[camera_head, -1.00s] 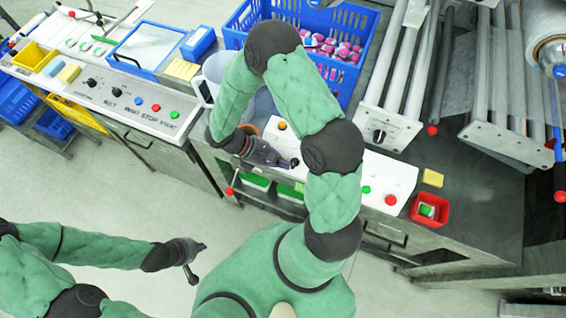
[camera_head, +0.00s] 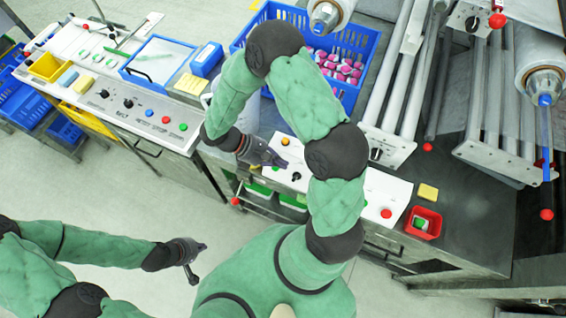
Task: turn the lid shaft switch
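A white control panel (camera_head: 325,178) lies beneath my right arm. It carries a black rotary knob (camera_head: 296,176) and an orange button (camera_head: 284,141); the task's switch may be this black knob, but I cannot read a label. My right gripper (camera_head: 284,163) is just up and left of the knob, looks shut, with nothing seen between its fingers, and appears apart from it. My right forearm hides part of the panel. My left gripper (camera_head: 199,263) is open and empty, low over the floor at the left.
A blue crate (camera_head: 371,62) with pink-and-white items stands behind the panel. Roller machinery (camera_head: 405,85) is at the right, with another black knob (camera_head: 375,154). A red bin (camera_head: 424,222) and yellow block (camera_head: 428,192) sit right of the panel. Another button panel (camera_head: 140,112) is at left.

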